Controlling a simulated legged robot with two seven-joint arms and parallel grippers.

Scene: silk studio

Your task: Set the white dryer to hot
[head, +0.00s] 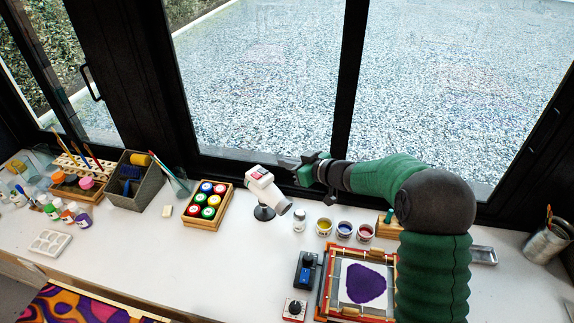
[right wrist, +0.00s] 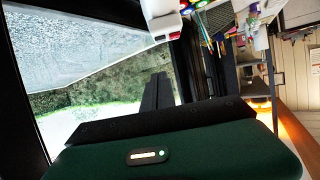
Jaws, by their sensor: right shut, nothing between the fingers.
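The white dryer (head: 276,196) stands tilted on a round dark base on the table, its nozzle pointing down to the right. A small red and dark control panel (head: 259,174) shows on its upper end. My right gripper (head: 281,163) is shut and empty, just right of and behind the dryer's upper end; I cannot tell whether it touches. In the right wrist view, the closed dark fingers (right wrist: 160,84) point up toward part of the white dryer (right wrist: 158,14) at the top edge. My left gripper is not in view.
A wooden box of colored jars (head: 208,204) stands left of the dryer. A framed screen (head: 334,283) with purple paint lies in front. The window is close behind.

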